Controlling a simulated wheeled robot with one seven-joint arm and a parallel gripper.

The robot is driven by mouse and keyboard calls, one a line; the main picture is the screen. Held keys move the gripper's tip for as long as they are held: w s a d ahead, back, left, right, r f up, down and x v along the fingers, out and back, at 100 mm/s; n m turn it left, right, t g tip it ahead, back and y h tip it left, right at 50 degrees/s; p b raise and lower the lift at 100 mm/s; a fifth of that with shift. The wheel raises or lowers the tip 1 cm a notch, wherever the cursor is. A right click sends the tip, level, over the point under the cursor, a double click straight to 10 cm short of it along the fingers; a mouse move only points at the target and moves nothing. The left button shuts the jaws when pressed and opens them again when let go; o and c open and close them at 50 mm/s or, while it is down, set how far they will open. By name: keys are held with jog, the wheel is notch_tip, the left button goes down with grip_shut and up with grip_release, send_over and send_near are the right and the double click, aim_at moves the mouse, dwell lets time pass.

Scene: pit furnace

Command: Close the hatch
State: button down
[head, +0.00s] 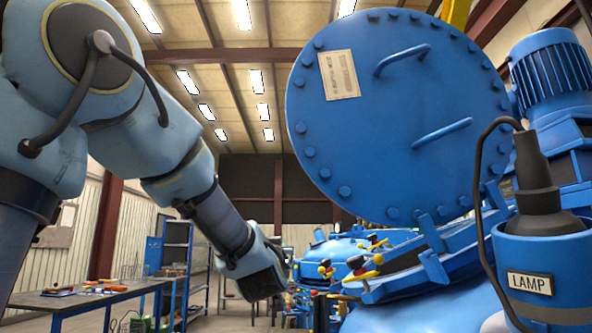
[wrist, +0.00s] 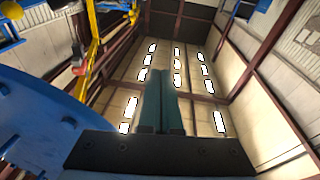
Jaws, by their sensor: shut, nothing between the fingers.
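The hatch (head: 385,110) is a round blue lid with bolts around its rim, two bar handles and a pale plate. It stands raised and tilted up from the blue hatch opening's rim (head: 425,262), joined at the lower right. A blue curved edge, probably the hatch (wrist: 35,115), fills the left of the wrist view. My arm comes down from the upper left in the head view, its end left of and below the hatch. There I cannot make out the fingers. In the wrist view my gripper (wrist: 164,85) is shut and empty, its fingers side by side against the ceiling.
A blue housing marked LAMP (head: 548,270) with a black cable stands at the right, below a blue motor (head: 550,80). Valves with red and yellow handles (head: 362,270) sit below the hatch. A workbench (head: 75,300) and blue shelf (head: 178,260) are at the left.

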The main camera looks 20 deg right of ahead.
jog(key=s+d+r+n+t+y, duration=0.1)
jog(key=s+r+n+t+y, duration=0.45)
jog(key=s+r, duration=0.35)
jog(key=s+r+n+t+y, duration=0.4)
jog(key=s+r+n, duration=0.2)
jog(key=r, duration=0.5)
jog(key=p, duration=0.5)
send_near(295, 130)
notch_tip(295, 130, up, 4)
jog(key=a, duration=0.2)
jog(key=w, duration=0.1)
jog(key=w+d, duration=0.1)
jog(key=w, duration=0.1)
jog(key=shift+d+r+n+p, duration=0.15)
jog(key=shift+n+p, duration=0.1)
jog(key=shift+p, duration=0.15)
jog(key=shift+w+d, duration=0.3)
jog(key=shift+w, duration=0.3)
jog(key=shift+w+p, duration=0.1)
jog(key=shift+p, duration=0.2)
